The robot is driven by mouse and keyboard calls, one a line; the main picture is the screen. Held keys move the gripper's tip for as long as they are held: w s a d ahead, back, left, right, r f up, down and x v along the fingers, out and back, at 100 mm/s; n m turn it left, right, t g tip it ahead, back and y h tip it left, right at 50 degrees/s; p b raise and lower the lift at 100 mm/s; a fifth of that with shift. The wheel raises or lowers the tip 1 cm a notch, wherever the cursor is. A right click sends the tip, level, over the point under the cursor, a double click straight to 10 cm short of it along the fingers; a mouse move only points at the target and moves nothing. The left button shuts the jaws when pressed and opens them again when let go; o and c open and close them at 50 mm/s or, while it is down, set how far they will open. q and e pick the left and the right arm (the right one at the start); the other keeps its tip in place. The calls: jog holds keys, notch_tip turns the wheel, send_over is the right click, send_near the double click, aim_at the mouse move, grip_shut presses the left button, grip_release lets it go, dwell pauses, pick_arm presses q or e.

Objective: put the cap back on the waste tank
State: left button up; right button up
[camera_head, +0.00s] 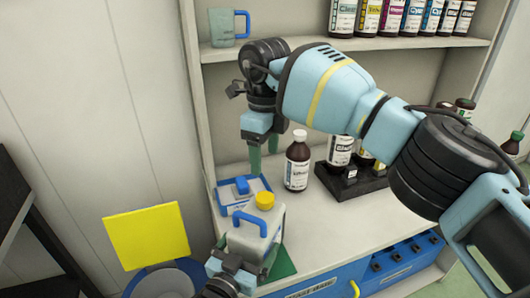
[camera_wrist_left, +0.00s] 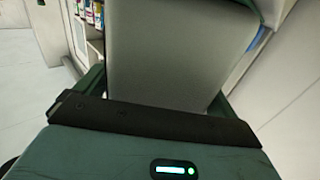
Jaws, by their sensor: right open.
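The waste tank (camera_head: 246,240) is a pale grey jug with a blue handle, standing at the front left of the counter. A yellow cap (camera_head: 264,200) sits on its top at the back; I cannot tell whether it is fully seated. My left gripper (camera_head: 250,268) is at the tank's front lower side. In the left wrist view the tank's grey wall (camera_wrist_left: 170,60) fills the space between the green fingers, which appear closed on it. My right gripper (camera_head: 263,159) is open and empty, pointing down above and behind the tank, clear of the cap.
A brown bottle with a white cap (camera_head: 297,161) stands right of my right gripper. A black holder (camera_head: 350,186) with bottles is further right. A blue-and-white tray (camera_head: 228,192) lies behind the tank. A mug (camera_head: 222,28) and several ink bottles (camera_head: 367,18) stand on the shelf above.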

pick_arm(q)
jog(key=shift+o, duration=0.2)
jog(key=v, duration=0.8)
pick_arm(e)
jog(key=shift+f, duration=0.3)
jog(key=shift+f, duration=0.1)
